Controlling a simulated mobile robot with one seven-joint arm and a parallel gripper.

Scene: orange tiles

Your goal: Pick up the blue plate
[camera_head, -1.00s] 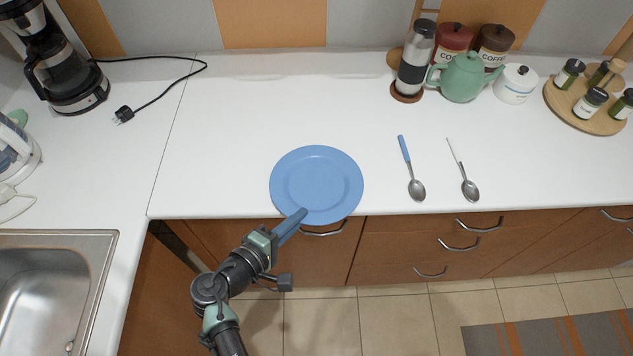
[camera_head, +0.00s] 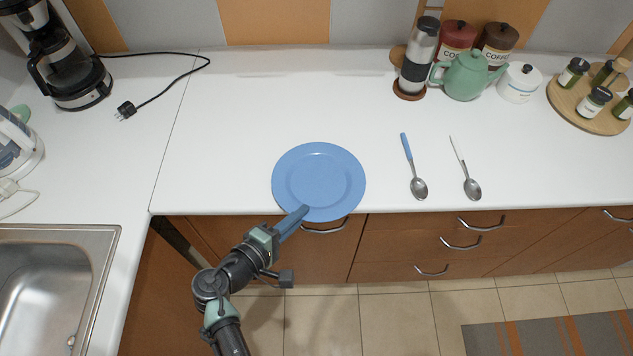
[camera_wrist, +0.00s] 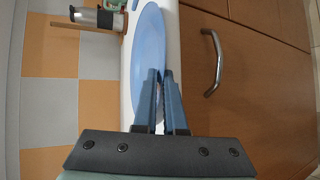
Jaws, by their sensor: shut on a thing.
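The blue plate (camera_head: 318,180) is at the front edge of the white counter, its near rim reaching slightly past the edge. My gripper (camera_head: 303,211) is at the plate's near left rim, coming from the front. In the wrist view the plate (camera_wrist: 149,60) is seen nearly edge-on, and the fingers (camera_wrist: 160,74) are shut on its rim. The exact contact at the fingertips is small and partly hidden. I cannot tell whether the plate is clear of the counter.
Two spoons (camera_head: 414,170) (camera_head: 468,172) lie right of the plate. A teapot (camera_head: 464,76), canisters and a spice tray (camera_head: 588,108) stand at the back right. A sink (camera_head: 50,290) is at the left. Drawer handles (camera_head: 325,228) stick out below the counter.

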